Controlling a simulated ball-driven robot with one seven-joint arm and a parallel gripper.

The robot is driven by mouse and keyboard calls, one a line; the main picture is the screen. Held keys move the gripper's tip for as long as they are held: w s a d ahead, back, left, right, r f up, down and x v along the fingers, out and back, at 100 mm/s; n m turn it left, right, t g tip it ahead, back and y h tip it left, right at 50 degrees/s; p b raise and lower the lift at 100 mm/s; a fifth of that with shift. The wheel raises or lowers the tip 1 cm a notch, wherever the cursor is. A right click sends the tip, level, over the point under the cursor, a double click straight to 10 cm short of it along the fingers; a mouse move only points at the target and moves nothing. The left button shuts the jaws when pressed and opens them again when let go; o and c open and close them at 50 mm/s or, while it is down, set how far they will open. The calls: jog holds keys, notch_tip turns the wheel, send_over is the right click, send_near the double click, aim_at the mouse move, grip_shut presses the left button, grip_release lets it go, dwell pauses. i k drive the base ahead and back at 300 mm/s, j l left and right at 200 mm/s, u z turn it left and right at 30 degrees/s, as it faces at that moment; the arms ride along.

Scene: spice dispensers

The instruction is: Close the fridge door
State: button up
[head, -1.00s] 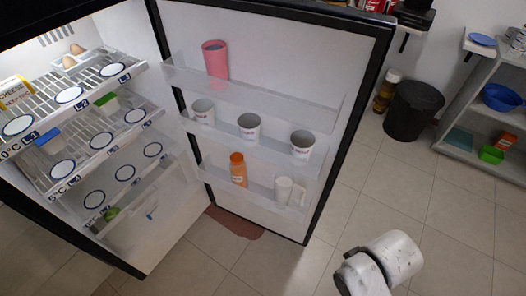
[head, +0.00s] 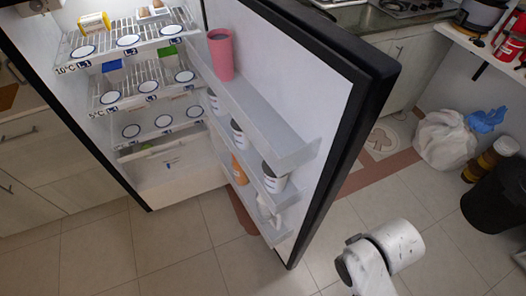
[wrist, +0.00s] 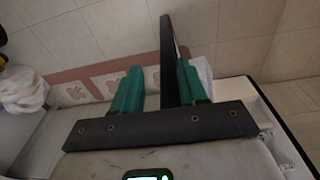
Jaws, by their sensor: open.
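The fridge (head: 115,185) stands at the left in the head view, lit inside. Its door (head: 300,75) is open and swung out to the right, with its white inner face and black outer edge showing. Door shelves (head: 255,115) hold a pink cup (head: 220,54), an orange bottle (head: 239,168) and white cups. In the wrist view my gripper (wrist: 158,82) is open, its two green fingers apart. A dark upright bar (wrist: 167,55) shows between the fingers; I cannot tell whether it is the door's edge or whether they touch it. The head view does not show the gripper.
A black bin (head: 498,202) stands at the right, near a white bag (head: 443,140) and brown jars (head: 490,158). A kitchen counter (head: 365,18) lies behind the door. Tiled floor (head: 200,262) is clear in front of the fridge.

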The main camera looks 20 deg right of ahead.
aim_at(308, 94)
jog(key=l+u, duration=0.15)
jog(key=l, duration=0.25)
jog(key=k+l+u, duration=0.1)
jog(key=l, duration=0.3)
jog(key=k+l+u, duration=0.15)
jog(key=l, duration=0.2)
jog(key=l+u, duration=0.1)
jog(key=l, duration=0.3)
jog(key=k+l+u, duration=0.15)
jog(key=l, duration=0.2)
jog(key=k+l+u, duration=0.1)
jog(key=l, duration=0.25)
jog(key=k+l+u, duration=0.15)
jog(key=l, duration=0.2)
jog(key=l+u, duration=0.3)
jog(key=l, duration=0.8)
jog(key=i+l+u, duration=0.1)
jog(key=i+l, duration=0.25)
jog(key=l, duration=0.25)
jog(key=i+l+u, duration=0.15)
jog(key=k+z, duration=0.25)
